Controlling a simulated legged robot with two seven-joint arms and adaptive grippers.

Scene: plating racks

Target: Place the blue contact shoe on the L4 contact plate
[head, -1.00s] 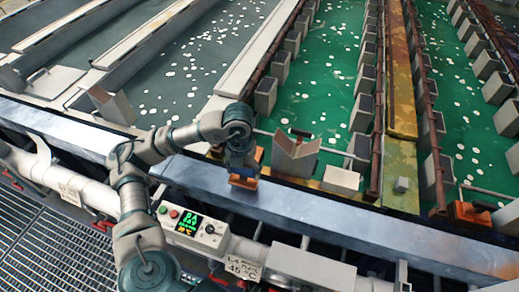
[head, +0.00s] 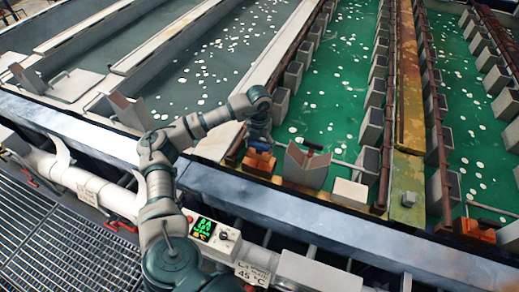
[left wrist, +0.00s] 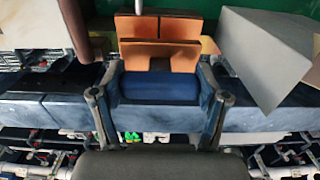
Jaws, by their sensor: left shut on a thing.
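The contact shoe has a blue body (left wrist: 160,87) with upright orange-copper pieces (left wrist: 158,55) beyond it in the left wrist view. My left gripper (left wrist: 160,97) is shut on the blue body, one finger at each end. In the head view my left gripper (head: 260,140) points down at the tank's near end, with orange parts (head: 258,161) below it. Whether the shoe touches anything beneath is hidden. The L4 contact plate cannot be told apart clearly; a label reading L4 (head: 252,272) is on the front pipe. My right gripper is not in view.
A grey V-shaped saddle (head: 305,166) stands just right of the gripper, with a pale block (head: 349,193) beside it. A steel rail (head: 290,222) runs along the front. A control box (head: 213,236) is below. Another orange block (head: 476,230) sits far right.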

